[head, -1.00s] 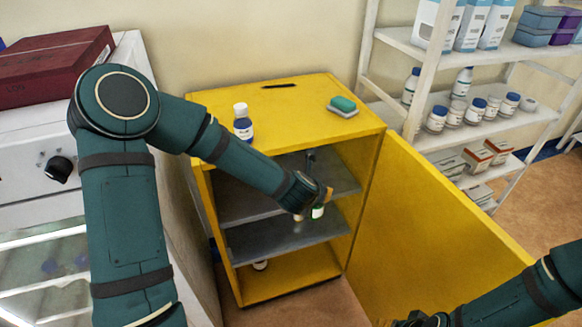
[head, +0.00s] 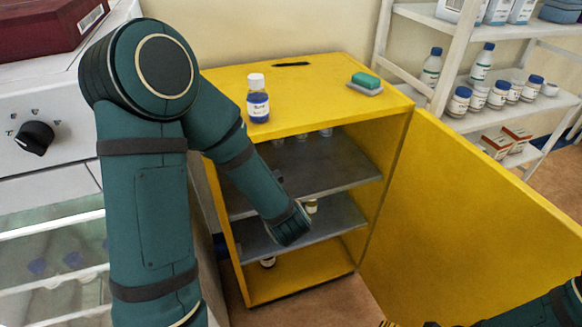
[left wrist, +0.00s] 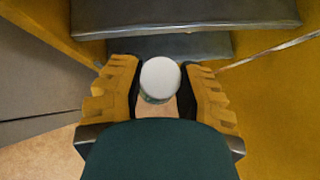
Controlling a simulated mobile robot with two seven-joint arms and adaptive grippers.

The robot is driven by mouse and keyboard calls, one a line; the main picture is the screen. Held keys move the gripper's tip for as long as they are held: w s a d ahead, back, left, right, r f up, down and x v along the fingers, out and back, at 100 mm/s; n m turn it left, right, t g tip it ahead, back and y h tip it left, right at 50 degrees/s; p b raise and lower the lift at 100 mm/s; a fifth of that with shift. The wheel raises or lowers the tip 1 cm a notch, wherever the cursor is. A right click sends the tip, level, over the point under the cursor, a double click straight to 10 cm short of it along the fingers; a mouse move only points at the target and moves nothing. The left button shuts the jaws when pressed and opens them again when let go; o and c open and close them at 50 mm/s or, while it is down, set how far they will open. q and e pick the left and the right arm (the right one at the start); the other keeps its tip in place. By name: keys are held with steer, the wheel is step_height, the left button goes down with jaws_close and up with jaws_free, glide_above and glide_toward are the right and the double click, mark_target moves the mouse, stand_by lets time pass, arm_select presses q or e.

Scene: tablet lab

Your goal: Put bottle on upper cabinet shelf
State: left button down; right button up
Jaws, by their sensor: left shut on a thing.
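In the left wrist view, a bottle with a round white cap (left wrist: 160,78) stands between the two yellow fingers of my left gripper (left wrist: 163,85), which is shut on it. The bottle's lower body is mostly hidden. In the head view my left wrist is at the front of the open yellow cabinet (head: 402,130) and hides the gripper and most of what it holds. The upper grey shelf (head: 318,168) is above the wrist, and the lower grey shelf (head: 335,220) is beside it. Only a sliver of my right gripper (head: 405,323) shows at the bottom edge.
A blue-labelled bottle (head: 258,101) and a green sponge (head: 366,81) stand on the cabinet top. A small bottle (head: 267,262) is in the bottom compartment. Small glassware (head: 326,132) sits at the back of the upper shelf. The open yellow door (head: 465,220) bounds the right side.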

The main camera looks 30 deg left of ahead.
arm_select(q)
steer(key=shift+s+a+f, duration=0.15)
steer(key=shift+s+a, duration=0.05)
steer(key=shift+a, duration=0.15)
steer(key=w+a+f, duration=0.1)
steer(key=w+a, duration=1)
steer(key=w, duration=0.3)
steer(key=shift+f, duration=0.25)
steer(key=shift+f, duration=0.15)
steer(key=c, duration=0.7)
jaws_free()
steer(key=shift+s, duration=0.1)
